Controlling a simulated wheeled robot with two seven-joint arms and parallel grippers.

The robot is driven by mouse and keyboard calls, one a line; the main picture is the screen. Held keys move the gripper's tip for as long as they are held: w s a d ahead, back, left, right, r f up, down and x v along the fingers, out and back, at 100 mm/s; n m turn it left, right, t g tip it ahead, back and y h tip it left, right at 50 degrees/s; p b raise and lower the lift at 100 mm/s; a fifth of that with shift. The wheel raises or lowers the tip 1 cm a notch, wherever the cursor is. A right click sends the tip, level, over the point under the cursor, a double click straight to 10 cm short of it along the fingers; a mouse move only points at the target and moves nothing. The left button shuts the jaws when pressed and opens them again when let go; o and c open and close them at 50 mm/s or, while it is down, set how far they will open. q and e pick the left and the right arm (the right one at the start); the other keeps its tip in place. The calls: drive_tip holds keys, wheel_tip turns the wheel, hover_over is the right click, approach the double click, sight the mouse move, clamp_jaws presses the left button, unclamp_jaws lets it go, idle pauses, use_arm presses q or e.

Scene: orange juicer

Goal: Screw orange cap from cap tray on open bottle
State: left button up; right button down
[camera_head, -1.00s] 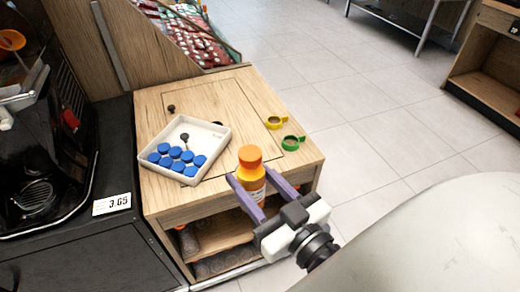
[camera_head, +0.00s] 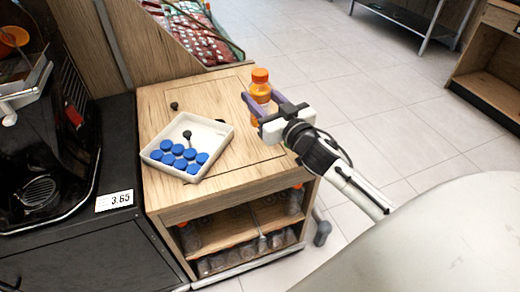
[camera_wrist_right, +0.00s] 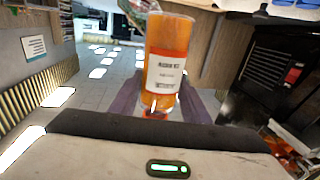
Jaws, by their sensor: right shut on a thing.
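An orange juice bottle with a white label (camera_wrist_right: 163,75) stands upright between the purple fingers of my right gripper (camera_head: 262,106), which is shut on it. In the head view the bottle (camera_head: 260,90) has an orange cap (camera_head: 260,75) on its top; I cannot tell how tightly it sits. The bottle is over the back right part of the wooden counter. The white cap tray (camera_head: 226,130) lies on the counter left of the gripper. It holds several blue caps (camera_head: 179,149) and a dark knobbed piece (camera_head: 187,135). I see no orange cap in it. My left gripper is not in view.
A small dark knob (camera_head: 174,106) sits on the counter behind the tray. The counter front right (camera_head: 270,165) is clear. A black machine (camera_head: 50,150) stands at left, with a price tag (camera_head: 114,200).

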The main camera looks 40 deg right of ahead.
wheel_tip(320, 180, down, 6)
drive_tip(key=shift+r+b, duration=0.1)
drive_tip(key=shift+b, duration=0.9)
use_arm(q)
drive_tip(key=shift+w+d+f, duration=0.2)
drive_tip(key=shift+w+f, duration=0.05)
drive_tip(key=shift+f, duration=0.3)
use_arm(e)
drive_tip(key=shift+f, duration=0.2)
wheel_tip(320, 180, down, 4)
drive_tip(key=shift+r+b, duration=0.15)
drive_tip(key=shift+b, duration=0.6)
drive_tip(key=shift+f, duration=0.25)
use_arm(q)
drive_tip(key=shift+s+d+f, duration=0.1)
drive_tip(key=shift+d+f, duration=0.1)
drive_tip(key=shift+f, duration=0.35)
use_arm(e)
drive_tip(key=c, duration=1)
unclamp_jaws()
